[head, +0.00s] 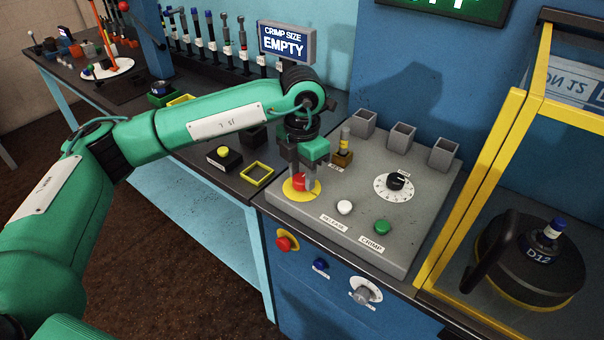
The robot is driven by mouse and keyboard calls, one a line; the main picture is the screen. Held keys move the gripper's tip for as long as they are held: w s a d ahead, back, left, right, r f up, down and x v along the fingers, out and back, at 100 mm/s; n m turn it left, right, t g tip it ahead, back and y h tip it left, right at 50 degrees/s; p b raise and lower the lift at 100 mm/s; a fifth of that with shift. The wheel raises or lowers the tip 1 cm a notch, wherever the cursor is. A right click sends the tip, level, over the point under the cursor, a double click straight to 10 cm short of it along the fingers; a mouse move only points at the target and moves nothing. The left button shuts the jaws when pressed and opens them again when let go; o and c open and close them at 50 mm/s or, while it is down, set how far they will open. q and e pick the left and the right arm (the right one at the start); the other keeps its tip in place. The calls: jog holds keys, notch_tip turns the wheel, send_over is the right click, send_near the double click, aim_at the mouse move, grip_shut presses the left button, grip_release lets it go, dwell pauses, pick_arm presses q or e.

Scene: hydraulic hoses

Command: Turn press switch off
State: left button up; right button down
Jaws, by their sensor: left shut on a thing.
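A red switch knob (299,182) stands on a round yellow plate (291,195) at the left of the grey control panel (350,223). My left gripper (303,184) points down over it, with its fingers shut on the red knob. The fingers hide part of the knob, so its exact turn angle cannot be told. No readable label shows beside it. My right gripper is not in view.
The panel also bears a white button (345,208), a green button (382,227), a black dial (397,182) and grey holders. A yellow-framed guard (485,165) stands at right. The screen (286,42) reads "CRIMP SIZE EMPTY".

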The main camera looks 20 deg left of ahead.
aim_at(302, 177)
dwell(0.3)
pick_arm(q)
jog(key=o, duration=1)
jog(key=shift+r, duration=0.15)
jog(key=shift+r, duration=0.3)
notch_tip(302, 177, up, 13)
jog(key=b, duration=0.1)
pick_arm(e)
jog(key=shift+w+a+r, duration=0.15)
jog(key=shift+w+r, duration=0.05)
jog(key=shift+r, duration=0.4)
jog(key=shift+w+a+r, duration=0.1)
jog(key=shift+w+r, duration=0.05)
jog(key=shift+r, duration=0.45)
